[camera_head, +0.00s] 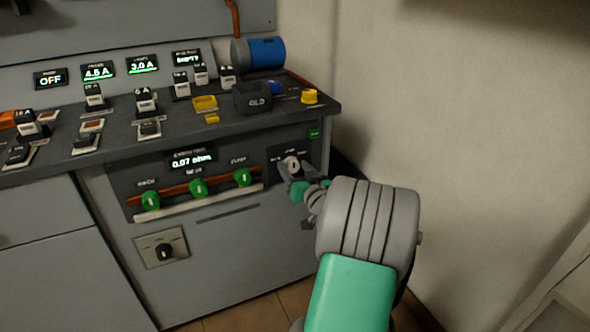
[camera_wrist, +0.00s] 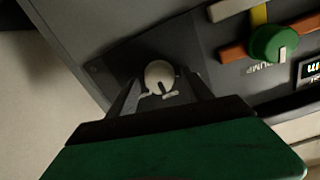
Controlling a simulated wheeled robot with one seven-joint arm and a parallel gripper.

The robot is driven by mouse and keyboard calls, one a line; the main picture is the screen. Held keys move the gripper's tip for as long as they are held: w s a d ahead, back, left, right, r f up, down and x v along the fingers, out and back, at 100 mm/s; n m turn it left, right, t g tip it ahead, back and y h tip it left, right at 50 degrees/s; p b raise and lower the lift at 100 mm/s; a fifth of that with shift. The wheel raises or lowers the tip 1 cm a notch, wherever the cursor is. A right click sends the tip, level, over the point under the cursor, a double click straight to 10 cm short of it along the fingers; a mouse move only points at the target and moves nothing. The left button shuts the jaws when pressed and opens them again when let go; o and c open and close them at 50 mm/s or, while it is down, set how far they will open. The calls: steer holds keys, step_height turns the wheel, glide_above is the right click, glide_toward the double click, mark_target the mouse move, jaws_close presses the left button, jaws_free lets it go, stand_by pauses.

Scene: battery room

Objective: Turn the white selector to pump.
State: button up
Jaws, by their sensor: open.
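The white selector (camera_head: 292,164) is a small round knob on a dark panel at the right end of the cabinet front. It also shows in the wrist view (camera_wrist: 159,76), with a dark pointer mark on its face. My gripper (camera_head: 291,181) is open in front of it. In the wrist view the two fingers (camera_wrist: 158,90) stand on either side of the selector; I cannot tell whether they touch it. The lettering around the selector is too small or partly hidden to read.
Left of the selector is a panel with green knobs (camera_head: 198,188) on a copper bar and a lit display (camera_head: 191,161). A black knob (camera_head: 164,252) sits lower left. The bench top (camera_head: 240,128) overhangs above. A bare wall (camera_head: 460,130) stands to the right.

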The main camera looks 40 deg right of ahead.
steer(key=shift+c, duration=0.5)
jaws_close()
steer(key=shift+m, duration=0.3)
steer(key=m+p, duration=0.3)
steer(key=m, duration=0.2)
steer(key=shift+d+r, duration=0.1)
steer(key=m+p, duration=0.1)
steer(key=m, duration=0.2)
steer(key=shift+m+p, duration=0.3)
steer(key=shift+p, duration=0.1)
steer(key=shift+m+p, duration=0.65)
steer(key=shift+m, duration=0.65)
steer(key=shift+f, duration=0.2)
